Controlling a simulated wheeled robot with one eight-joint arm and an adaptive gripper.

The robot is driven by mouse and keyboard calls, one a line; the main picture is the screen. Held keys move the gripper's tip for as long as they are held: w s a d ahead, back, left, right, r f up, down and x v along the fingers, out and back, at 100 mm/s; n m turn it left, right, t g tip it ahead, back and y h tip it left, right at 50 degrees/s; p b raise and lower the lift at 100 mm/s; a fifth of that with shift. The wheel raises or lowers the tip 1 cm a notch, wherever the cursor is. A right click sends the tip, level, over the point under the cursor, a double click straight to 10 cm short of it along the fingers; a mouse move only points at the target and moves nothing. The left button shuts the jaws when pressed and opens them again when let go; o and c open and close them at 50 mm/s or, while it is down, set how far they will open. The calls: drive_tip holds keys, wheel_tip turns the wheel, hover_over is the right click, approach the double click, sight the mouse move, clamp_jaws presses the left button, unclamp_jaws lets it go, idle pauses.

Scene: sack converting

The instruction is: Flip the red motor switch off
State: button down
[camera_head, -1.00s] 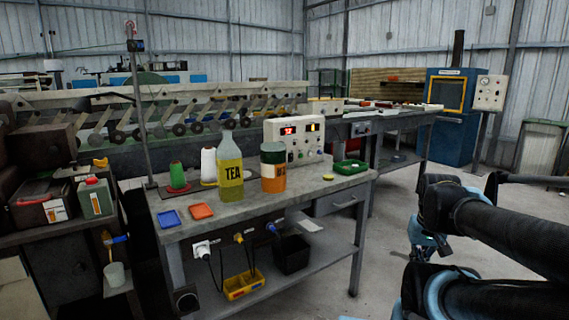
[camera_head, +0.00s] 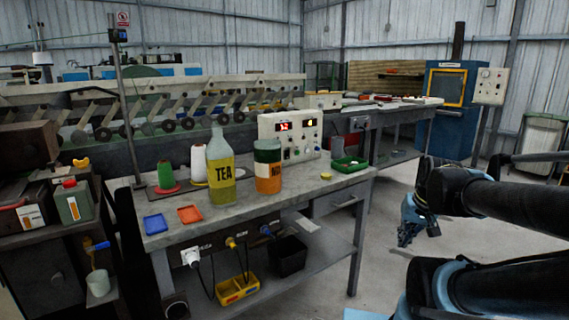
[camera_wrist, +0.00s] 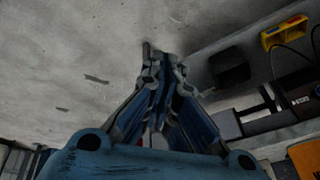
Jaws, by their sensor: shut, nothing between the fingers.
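A pale control box (camera_head: 314,133) stands at the back of the grey workbench (camera_head: 330,186), with a lit red display (camera_head: 284,126), a second display and several small knobs and buttons. Which of these is the red motor switch is too small to tell, and the bottles cover part of the box's front. My gripper (camera_head: 418,233) hangs over open floor to the right of the bench, well apart from the box. It is shut and empty. In the wrist view my gripper (camera_wrist: 163,65) has its fingers together over bare floor; the control box is not recognizable there.
Yellow (camera_head: 237,287) and black (camera_head: 288,257) bins sit on the lower shelf. The floor right of the bench is clear.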

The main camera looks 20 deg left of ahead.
drive_tip(key=w+a+r+m+t+y, duration=0.1)
drive_tip(key=w+a+r+y, duration=0.2)
drive_tip(key=w+a, duration=0.5)
drive_tip(key=w+a+r+m+t+y, duration=0.2)
drive_tip(key=w+a, duration=0.6)
drive_tip(key=a, duration=0.4)
drive_tip(key=w+a+r+m+t+y, duration=0.1)
drive_tip(key=w+a+r+t+y, duration=0.1)
drive_tip(key=w+a+r+y, duration=0.2)
drive_tip(key=shift+w+a+r+m+y, duration=0.15)
drive_tip(key=shift+w+a, duration=0.5)
drive_tip(key=shift+a, duration=0.35)
drive_tip(key=shift+w+a+r+m+y, duration=0.1)
drive_tip(key=shift+w+a, duration=0.5)
drive_tip(key=shift+a, duration=0.35)
drive_tip(key=shift+w+a+r+m+y, duration=0.15)
drive_tip(key=shift+w+a, duration=0.5)
drive_tip(key=shift+a, duration=0.35)
drive_tip(key=w+a+m, duration=0.1)
drive_tip(key=w+a+t, duration=0.1)
drive_tip(key=a, duration=0.1)
drive_tip(key=w+a+m+y, duration=0.1)
drive_tip(key=a, duration=0.1)
drive_tip(key=shift+a+f+m+t, duration=0.25)
drive_tip(key=shift+f+m+t, duration=0.05)
drive_tip(key=shift+f, duration=0.1)
drive_tip(key=shift+w+a+f+m, duration=0.2)
drive_tip(key=shift+w+a+m, duration=0.1)
drive_tip(key=shift+a+m, duration=0.15)
drive_tip(key=shift+a, duration=0.1)
